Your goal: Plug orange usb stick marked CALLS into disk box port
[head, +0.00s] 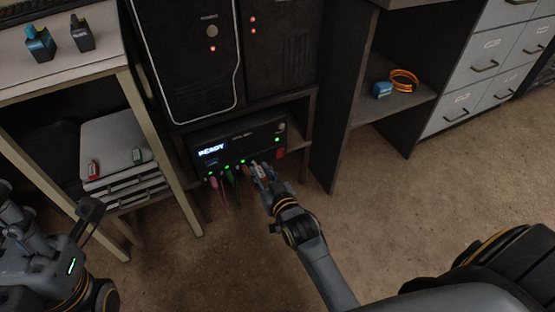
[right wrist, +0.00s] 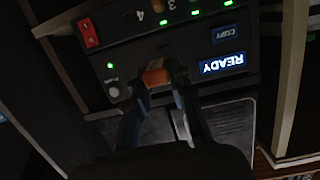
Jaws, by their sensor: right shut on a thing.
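The disk box (head: 262,134) is a black unit on a low shelf, its front showing a lit READY display, green lights and a row of ports. The orange usb stick (right wrist: 155,76) is between the fingers of my right gripper (right wrist: 155,88), in front of the box face near the number 4. I cannot tell whether its tip is in a port, and no CALLS marking is readable. In the head view my right gripper (head: 262,172) is at the right part of the port row. My left gripper (head: 88,212) is at the lower left; its jaw state is unclear.
Pink (head: 220,188) and green (head: 231,174) cords hang at the left ports. A red switch (right wrist: 88,33) is on the box. Dark computer towers (head: 188,55) stand above. A table with trays (head: 125,135) is left; a shelf with an orange cable coil (head: 403,80) is right.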

